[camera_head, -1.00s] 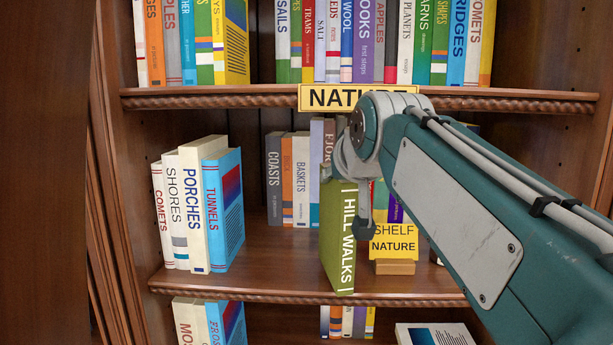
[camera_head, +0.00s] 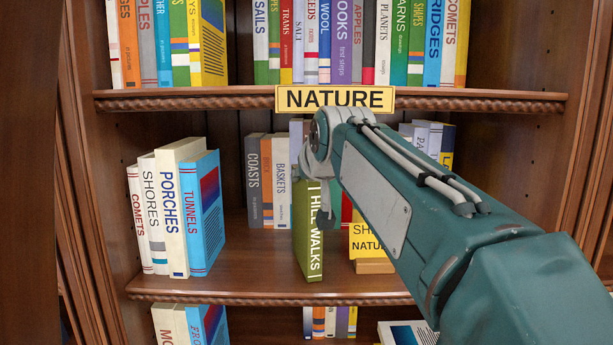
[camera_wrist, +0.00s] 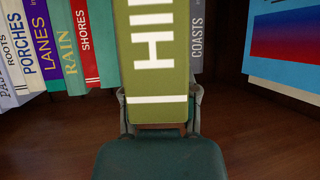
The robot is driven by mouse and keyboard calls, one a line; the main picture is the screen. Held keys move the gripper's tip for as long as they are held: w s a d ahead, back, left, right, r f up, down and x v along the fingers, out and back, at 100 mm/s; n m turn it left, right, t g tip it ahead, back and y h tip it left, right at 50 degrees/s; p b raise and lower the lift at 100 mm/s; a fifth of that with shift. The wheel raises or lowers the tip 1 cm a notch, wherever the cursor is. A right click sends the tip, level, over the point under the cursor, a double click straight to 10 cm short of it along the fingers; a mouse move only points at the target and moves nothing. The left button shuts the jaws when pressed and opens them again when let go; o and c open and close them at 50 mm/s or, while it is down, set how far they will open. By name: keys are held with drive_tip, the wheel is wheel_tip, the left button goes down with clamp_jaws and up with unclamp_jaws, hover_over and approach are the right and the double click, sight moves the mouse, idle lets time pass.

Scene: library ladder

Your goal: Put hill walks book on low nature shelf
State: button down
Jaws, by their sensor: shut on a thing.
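The green Hill Walks book (camera_head: 308,240) is upright at the low nature shelf (camera_head: 250,284), near its front edge; I cannot tell if its base touches the board. My gripper (camera_head: 318,185) is shut on it, and the arm hides part of the gripper and the book's top. In the wrist view the book (camera_wrist: 156,60) fills the middle between the fingers of my gripper (camera_wrist: 160,108). A yellow shelf nature sign (camera_head: 366,243) on a wooden block stands just right of the book, partly behind my arm.
A group of books ending in Tunnels (camera_head: 204,215) stands left on the same shelf. Books including Coasts (camera_head: 252,180) stand at the back. Bare board lies between Tunnels and Hill Walks. The upper shelf with the NATURE label (camera_head: 335,98) is close above my arm.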

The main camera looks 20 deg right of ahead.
drive_tip(key=shift+c, duration=1.8)
unclamp_jaws()
drive_tip(key=shift+f, duration=0.1)
drive_tip(key=v, duration=1.2)
drive_tip(key=shift+s, duration=0.1)
drive_tip(key=s+f+g, duration=0.2)
drive_tip(key=s+f, duration=0.4)
drive_tip(key=f, duration=0.5)
drive_tip(key=s+f+g, duration=0.2)
drive_tip(key=s+f, duration=0.4)
drive_tip(key=f, duration=0.6)
drive_tip(key=s+f+g, duration=0.2)
drive_tip(key=s+f, duration=0.4)
drive_tip(key=f, duration=0.5)
drive_tip(key=shift+s+a+f+g, duration=0.15)
drive_tip(key=shift+s+f+g, duration=0.05)
drive_tip(key=shift+f+g, duration=0.2)
